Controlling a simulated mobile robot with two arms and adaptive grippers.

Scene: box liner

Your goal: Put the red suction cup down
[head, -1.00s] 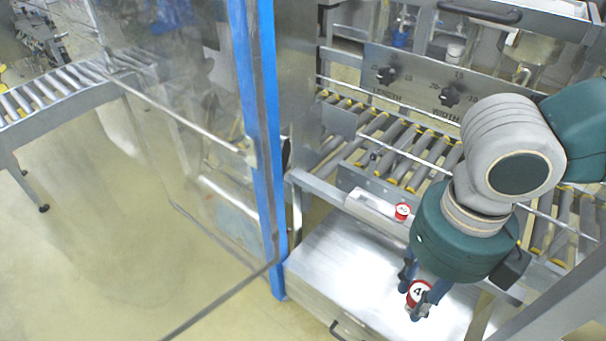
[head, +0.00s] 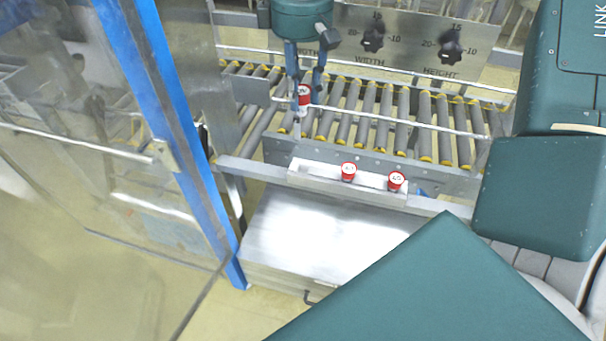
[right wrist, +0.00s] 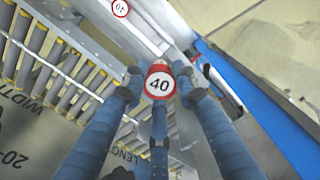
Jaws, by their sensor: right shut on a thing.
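My right gripper (head: 304,103) comes down from the top of the head view. It is shut on a red suction cup (head: 303,94) with a white label, held in front of the roller conveyor. In the right wrist view this cup (right wrist: 160,84) reads 40 and sits between the fingers (right wrist: 158,90). Two similar red cups, a left one (head: 348,172) and a right one (head: 396,181), stand in a narrow metal tray (head: 320,178) below and to the right. One other red cup (right wrist: 120,8) shows at the top of the wrist view. My left gripper is not in view.
The roller conveyor (head: 373,112) with a side rail lies behind the tray. A panel with WIDTH and HEIGHT knobs (head: 451,48) stands further back. A bare steel surface (head: 320,235) is in front. A blue post (head: 165,125) and clear door are at left.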

